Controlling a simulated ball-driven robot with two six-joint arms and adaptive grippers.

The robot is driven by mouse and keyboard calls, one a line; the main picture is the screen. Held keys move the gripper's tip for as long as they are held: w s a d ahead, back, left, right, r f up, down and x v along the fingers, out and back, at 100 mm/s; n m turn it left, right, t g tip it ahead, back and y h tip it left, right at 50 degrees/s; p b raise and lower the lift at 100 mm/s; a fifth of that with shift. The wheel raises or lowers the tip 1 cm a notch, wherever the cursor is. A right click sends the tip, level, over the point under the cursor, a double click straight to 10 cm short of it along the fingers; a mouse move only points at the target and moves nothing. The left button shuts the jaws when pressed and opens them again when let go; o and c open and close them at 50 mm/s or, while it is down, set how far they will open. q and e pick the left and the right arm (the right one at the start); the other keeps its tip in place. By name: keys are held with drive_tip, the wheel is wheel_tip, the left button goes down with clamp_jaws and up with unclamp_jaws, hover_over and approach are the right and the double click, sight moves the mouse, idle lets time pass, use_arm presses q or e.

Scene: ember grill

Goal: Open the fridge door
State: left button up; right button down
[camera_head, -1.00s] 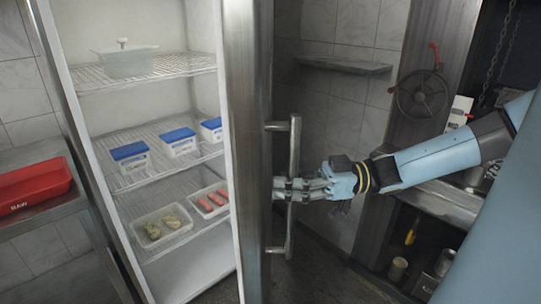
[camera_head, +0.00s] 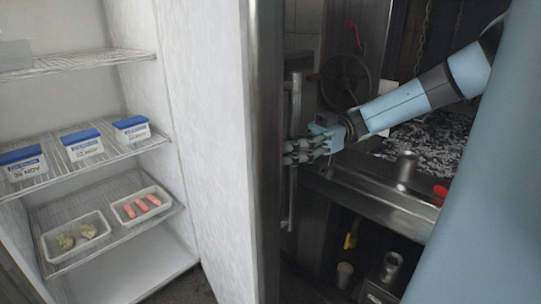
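The fridge door (camera_head: 212,150) stands wide open, with its white inner face and dark steel edge in view. Its vertical metal handle (camera_head: 292,205) is on the outer side, right of the edge. My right gripper (camera_head: 290,152) reaches in from the right, with its fingers closed around the middle of the handle. The fingertips are partly hidden at the bar. The open fridge (camera_head: 120,262) shows its wire shelves on the left. My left gripper is not in view.
Several blue-lidded tubs (camera_head: 82,146) stand on the middle shelf. Below are a tray of pink sausages (camera_head: 140,206) and a tray of pale pieces (camera_head: 75,236).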

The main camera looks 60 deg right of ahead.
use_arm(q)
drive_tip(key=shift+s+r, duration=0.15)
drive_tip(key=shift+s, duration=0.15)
use_arm(e)
drive_tip(key=v, duration=0.4)
drive_tip(key=shift+d, duration=0.25)
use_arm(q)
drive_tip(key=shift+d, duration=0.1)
use_arm(e)
drive_tip(key=c, duration=1.2)
unclamp_jaws()
drive_tip(key=shift+o, duration=0.2)
drive_tip(key=v, duration=0.7)
drive_tip(key=shift+s+d, duration=0.15)
drive_tip(key=shift+d, duration=0.05)
